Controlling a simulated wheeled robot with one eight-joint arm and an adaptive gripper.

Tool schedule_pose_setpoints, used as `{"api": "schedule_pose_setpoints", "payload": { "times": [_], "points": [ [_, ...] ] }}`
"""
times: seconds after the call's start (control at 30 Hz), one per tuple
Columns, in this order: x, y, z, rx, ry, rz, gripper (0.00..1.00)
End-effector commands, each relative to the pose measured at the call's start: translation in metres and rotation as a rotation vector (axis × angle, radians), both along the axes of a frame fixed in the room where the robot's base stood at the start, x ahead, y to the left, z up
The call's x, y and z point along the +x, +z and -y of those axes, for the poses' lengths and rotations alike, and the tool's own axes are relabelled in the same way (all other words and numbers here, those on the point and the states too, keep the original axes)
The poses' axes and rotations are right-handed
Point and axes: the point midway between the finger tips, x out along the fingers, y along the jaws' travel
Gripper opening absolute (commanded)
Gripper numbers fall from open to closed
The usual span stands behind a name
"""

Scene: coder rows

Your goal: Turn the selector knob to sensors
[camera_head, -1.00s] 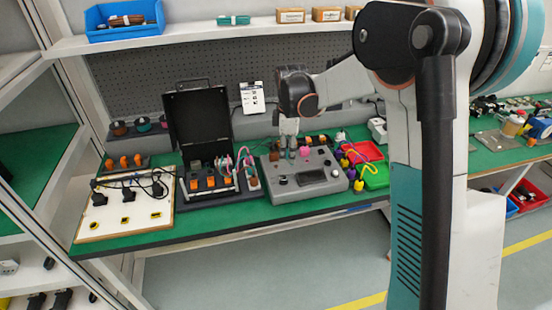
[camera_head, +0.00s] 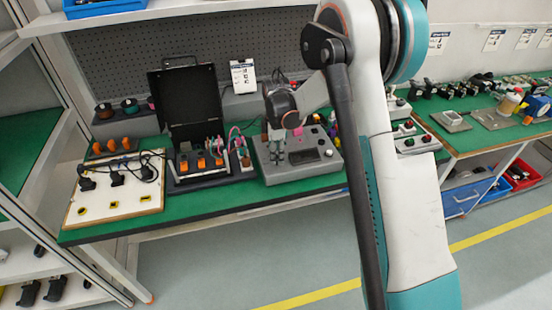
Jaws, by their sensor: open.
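The dark round knob seen on the left of the panel earlier is mostly hidden by the fingers. I cannot tell whether they touch it or straddle it. The panel's labels are too small to read.
Left of the box are an open black case (camera_head: 192,108) with orange parts and a white board (camera_head: 113,193) with black plugs and cables.

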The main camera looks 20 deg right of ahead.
Motion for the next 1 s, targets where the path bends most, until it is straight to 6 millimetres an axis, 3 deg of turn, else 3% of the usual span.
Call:
{"api": "schedule_pose_setpoints", "payload": {
  "times": [0.2, 0.53, 0.73, 1.0],
  "points": [
    [0.001, -0.02, 0.0, 0.0, 0.0, 0.0, 0.47],
    [0.001, -0.021, 0.0, 0.0, 0.0, 0.0, 0.47],
    [0.001, -0.021, 0.0, 0.0, 0.0, 0.0, 0.02],
    [0.001, -0.021, 0.0, 0.0, -0.009, 0.0, 0.02]
  ]
}}
